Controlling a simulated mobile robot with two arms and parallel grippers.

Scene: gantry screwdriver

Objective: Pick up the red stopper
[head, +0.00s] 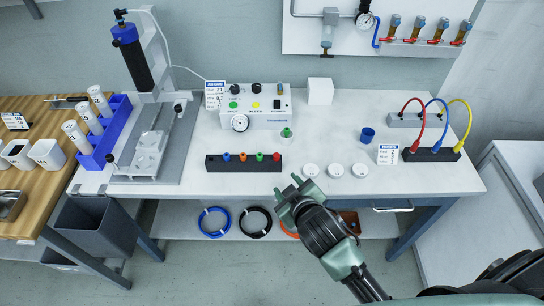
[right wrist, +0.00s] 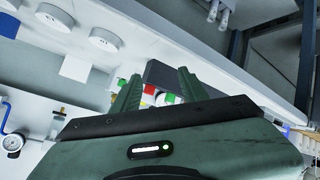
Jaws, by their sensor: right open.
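The red stopper (head: 277,156) stands at the right end of a black rack (head: 220,166) on the white table, beside green, orange and blue stoppers. My right gripper (head: 289,192) is open and empty near the table's front edge, below and slightly right of the red stopper in the head view. The black rack (right wrist: 160,72) lies beyond the fingers. My left gripper is not in view.
Several white round caps (head: 335,170) sit right of the rack. A control box (head: 256,108) with a gauge stands behind it, with a green-topped piece (head: 286,136) in front. A screwdriver gantry (head: 150,140) stands left. Table space right of the caps is partly clear.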

